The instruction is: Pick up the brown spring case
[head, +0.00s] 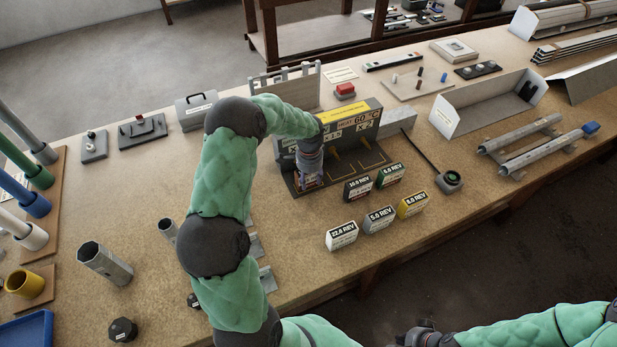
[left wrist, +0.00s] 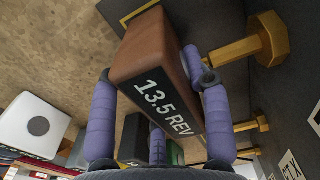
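The brown spring case (left wrist: 160,75), marked 13.5 REV, fills the middle of the left wrist view. The purple fingers of my left gripper (left wrist: 155,85) lie along its two sides, their tips bent in against it, so the gripper looks shut on it. In the head view my left gripper (head: 310,172) is low at the left part of the dark stand (head: 375,110) and hides most of the case. I cannot tell whether the case rests on the stand's base. My right gripper (head: 422,336) is at the bottom edge, its fingers unclear.
Brass pegs (left wrist: 260,40) stick out of the stand's panel close to the case. Several other cases, such as the yellow one (head: 412,204) and the white one (head: 341,236), stand in front. A green-topped round piece (head: 450,180) with a rod lies right.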

